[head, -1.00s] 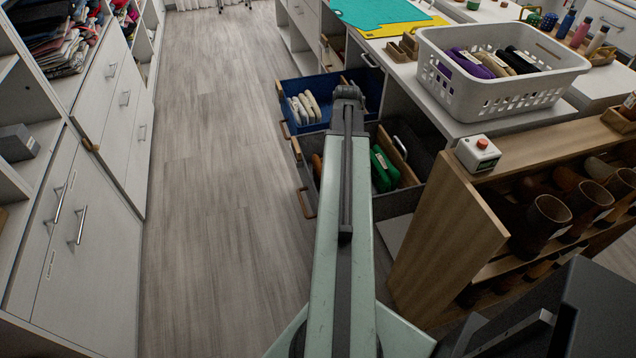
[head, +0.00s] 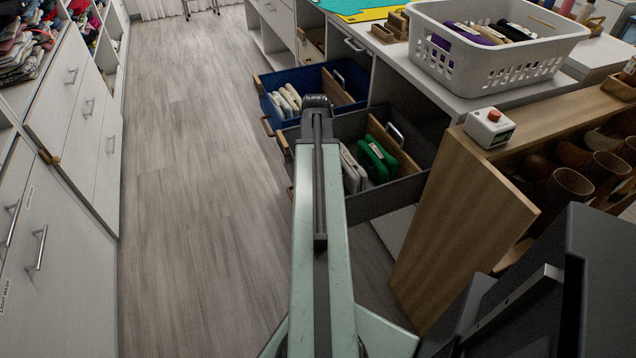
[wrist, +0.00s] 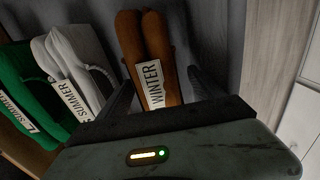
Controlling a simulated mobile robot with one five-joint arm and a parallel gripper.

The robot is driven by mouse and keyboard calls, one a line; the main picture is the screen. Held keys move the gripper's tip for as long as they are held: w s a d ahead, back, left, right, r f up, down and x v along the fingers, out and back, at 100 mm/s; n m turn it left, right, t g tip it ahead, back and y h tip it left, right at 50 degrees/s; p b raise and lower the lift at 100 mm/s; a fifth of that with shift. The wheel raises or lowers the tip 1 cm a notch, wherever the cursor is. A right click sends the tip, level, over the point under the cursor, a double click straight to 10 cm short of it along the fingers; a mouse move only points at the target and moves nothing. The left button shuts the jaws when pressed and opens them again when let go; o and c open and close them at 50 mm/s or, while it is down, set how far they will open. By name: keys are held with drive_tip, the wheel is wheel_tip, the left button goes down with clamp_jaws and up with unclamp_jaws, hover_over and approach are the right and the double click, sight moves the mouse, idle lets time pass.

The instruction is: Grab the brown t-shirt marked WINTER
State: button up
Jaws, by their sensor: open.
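The brown t-shirt (wrist: 150,52) is a folded roll with a white WINTER label, standing in the open grey drawer. In the wrist view it lies between the two dark fingers of my gripper (wrist: 160,88), which is open, with the label end close to the palm. I cannot tell whether either finger touches it. In the head view my arm hides the brown t-shirt and the fingers; the arm's end reaches over the drawer.
Left of it in the wrist view are a white garment (wrist: 72,62) marked SUMMER and a green one (wrist: 28,88). The grey drawer (head: 385,203) stands beside an open blue drawer (head: 300,78). A wooden shelf (head: 455,215) is at right; the floor at left is clear.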

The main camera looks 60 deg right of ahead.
wheel_tip(320, 180, down, 6)
drive_tip(key=b, duration=0.5)
drive_tip(key=shift+s+d+r, duration=0.15)
drive_tip(key=shift+r, duration=0.2)
drive_tip(key=c, duration=1.6)
wheel_tip(320, 180, up, 10)
drive_tip(key=p, duration=1)
drive_tip(key=shift+r, duration=0.15)
